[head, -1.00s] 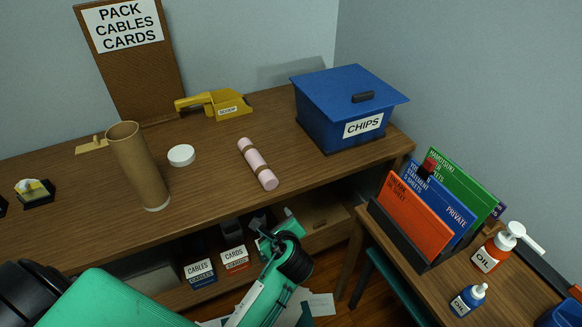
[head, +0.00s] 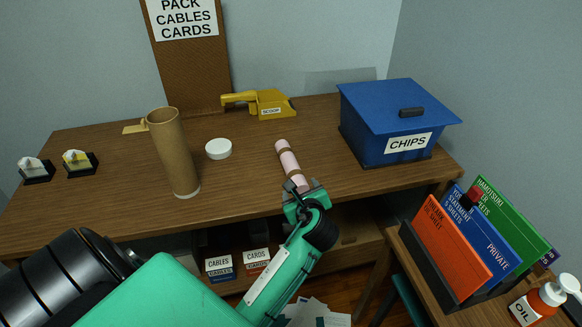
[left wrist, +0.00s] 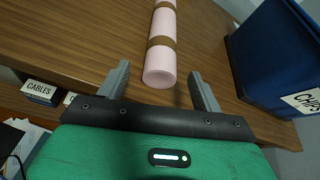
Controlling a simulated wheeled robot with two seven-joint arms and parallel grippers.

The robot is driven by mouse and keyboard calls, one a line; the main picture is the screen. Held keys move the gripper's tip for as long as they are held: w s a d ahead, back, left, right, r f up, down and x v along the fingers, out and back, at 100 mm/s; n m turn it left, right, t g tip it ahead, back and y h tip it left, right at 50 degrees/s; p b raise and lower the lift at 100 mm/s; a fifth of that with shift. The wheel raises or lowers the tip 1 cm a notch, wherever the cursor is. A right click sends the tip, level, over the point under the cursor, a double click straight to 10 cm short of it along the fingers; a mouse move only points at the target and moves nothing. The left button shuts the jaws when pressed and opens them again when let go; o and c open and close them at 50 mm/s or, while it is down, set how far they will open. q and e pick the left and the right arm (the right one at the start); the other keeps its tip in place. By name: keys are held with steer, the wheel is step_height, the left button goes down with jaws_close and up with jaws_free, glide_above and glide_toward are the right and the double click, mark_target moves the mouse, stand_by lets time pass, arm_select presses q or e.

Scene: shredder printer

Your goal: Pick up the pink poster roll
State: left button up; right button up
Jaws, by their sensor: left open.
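The pink poster roll (head: 287,160) lies on the wooden desk, with brown bands around it. Its near end points at my left gripper (head: 304,190), which is at the desk's front edge. The left gripper (left wrist: 158,80) is open and empty, one finger toward each side of the roll. I cannot tell whether a finger touches it. My right gripper is not in view.
The blue CHIPS box (head: 395,125) stands right of the roll. Labelled boxes (head: 219,266) sit on the shelf below. A file rack (head: 440,265) stands at right.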

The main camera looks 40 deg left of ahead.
mark_target(300, 187)
arm_select(q)
steer(key=x, duration=0.4)
steer(key=shift+w+d+f+b, duration=0.1)
steer(key=shift+d+f+b, duration=0.05)
steer(key=shift+b, duration=0.15)
steer(key=shift+w+a+f, duration=0.1)
steer(key=shift+w+a, duration=0.1)
steer(key=shift+a, duration=0.05)
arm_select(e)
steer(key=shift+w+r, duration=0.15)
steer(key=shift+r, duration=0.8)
arm_select(q)
steer(key=shift+c, duration=0.2)
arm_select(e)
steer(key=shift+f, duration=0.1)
arm_select(q)
steer(key=c, duration=1.1)
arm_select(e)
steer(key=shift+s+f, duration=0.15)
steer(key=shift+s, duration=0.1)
